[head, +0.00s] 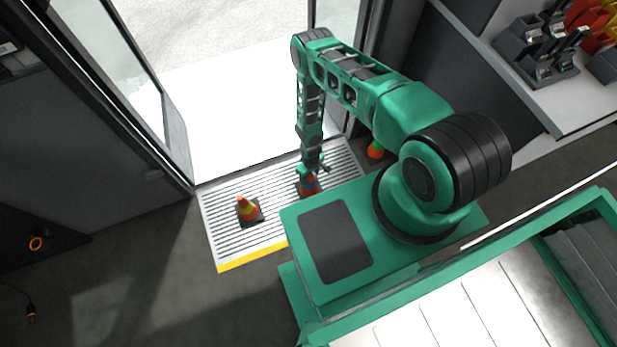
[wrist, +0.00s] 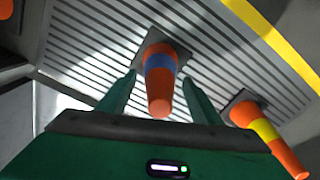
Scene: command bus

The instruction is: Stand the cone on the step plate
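The step plate (head: 280,222) is a light ribbed plate with a yellow front edge, in the doorway. An orange cone with a blue band (head: 308,188) appears to stand upright on it, partly hidden by my gripper (head: 312,170) in the head view. In the wrist view the blue-banded cone (wrist: 160,72) is between the two green fingers of my gripper (wrist: 158,80), with gaps at both sides. The gripper is open around it. A second orange cone with a yellow band (head: 247,208) stands on the plate to the left; it also shows in the wrist view (wrist: 265,130).
A third orange cone (head: 375,151) stands beyond the plate's right end, close to my arm. A door frame (head: 178,150) borders the plate at the left. A shelf with radios (head: 542,45) is at the upper right. Bare plate lies between the two cones.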

